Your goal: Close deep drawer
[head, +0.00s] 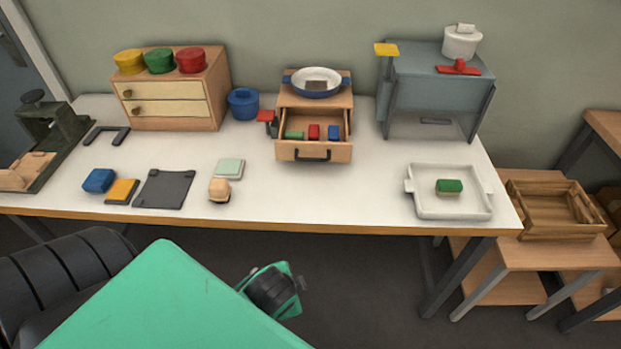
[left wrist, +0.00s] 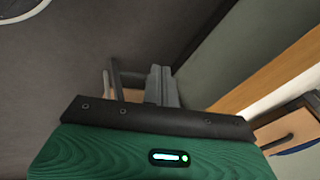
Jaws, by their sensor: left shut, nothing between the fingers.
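The deep drawer (head: 313,152) is pulled open from a small wooden cabinet (head: 288,97) at the back middle of the table in the head view. Its front has a dark bar handle. Green, red and blue blocks lie inside it. In the left wrist view my left gripper (left wrist: 162,85) has its grey fingers together, with nothing between them. It is apart from the drawer. In the head view my green arm link fills the lower left, and the left fingertips cannot be made out there. My right gripper is in neither view.
A blue and white bowl (head: 317,80) sits on the cabinet. A red-topped item (head: 265,116) and a blue pot (head: 243,104) stand left of it; a grey machine (head: 435,95) stands right. A white tray (head: 450,205) is at front right. The table before the drawer is clear.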

